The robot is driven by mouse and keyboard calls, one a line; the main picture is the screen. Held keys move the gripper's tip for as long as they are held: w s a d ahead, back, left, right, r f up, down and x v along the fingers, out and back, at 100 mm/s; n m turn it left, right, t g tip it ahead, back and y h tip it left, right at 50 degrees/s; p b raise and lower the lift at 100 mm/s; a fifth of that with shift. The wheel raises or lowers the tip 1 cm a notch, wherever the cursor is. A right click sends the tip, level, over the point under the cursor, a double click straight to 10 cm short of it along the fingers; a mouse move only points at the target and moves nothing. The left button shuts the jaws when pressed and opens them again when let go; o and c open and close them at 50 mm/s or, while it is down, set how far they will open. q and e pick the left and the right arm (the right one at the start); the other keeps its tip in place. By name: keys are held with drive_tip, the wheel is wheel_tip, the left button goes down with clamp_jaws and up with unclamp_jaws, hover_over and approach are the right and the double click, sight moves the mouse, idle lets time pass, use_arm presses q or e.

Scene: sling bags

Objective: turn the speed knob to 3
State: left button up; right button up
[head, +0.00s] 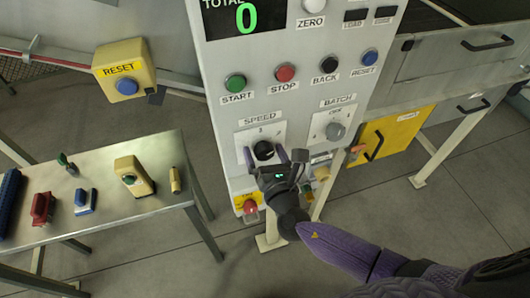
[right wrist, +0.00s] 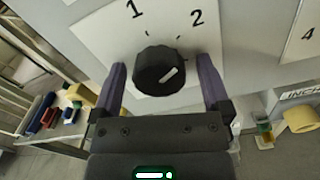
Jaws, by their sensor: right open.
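The speed knob (right wrist: 158,72) is a round black dial on a white plate (right wrist: 95,32) marked 1 and 2 in the right wrist view. Its white line slants toward the upper right, below the 2. A mark 3 cannot be made out in the right wrist view. In the head view the speed knob (head: 263,150) sits under the SPEED label on the grey panel. My right gripper (head: 266,157) is open with one purple finger on each side of the knob; whether they touch it is unclear. In the right wrist view the right gripper (right wrist: 162,78) straddles the knob. My left gripper is not in view.
The batch knob (head: 335,131) sits just right of the speed plate. START (head: 235,83), STOP (head: 285,73) and other buttons line the panel above. A red lamp-like button (head: 250,207) is below. A table (head: 105,222) with several small devices stands at left.

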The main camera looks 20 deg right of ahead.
drive_tip(key=shift+c, duration=0.4)
drive_tip(key=c, duration=1.2)
drive_tip(key=m+b, duration=0.2)
drive_tip(key=m, duration=0.1)
drive_tip(key=shift+f+m+b, duration=0.15)
drive_tip(key=shift+m+b, duration=0.15)
drive_tip(key=shift+b, duration=0.1)
drive_tip(key=m+b, duration=0.2)
drive_tip(key=m, duration=0.2)
drive_tip(key=shift+a+b, duration=0.1)
drive_tip(key=shift+b, duration=0.2)
drive_tip(key=m+b, duration=0.1)
drive_tip(key=m, duration=0.2)
drive_tip(key=shift+m, duration=0.4)
drive_tip(key=shift+r+m+b, duration=0.2)
drive_tip(key=shift+m+b, duration=0.1)
drive_tip(key=shift+m, duration=0.1)
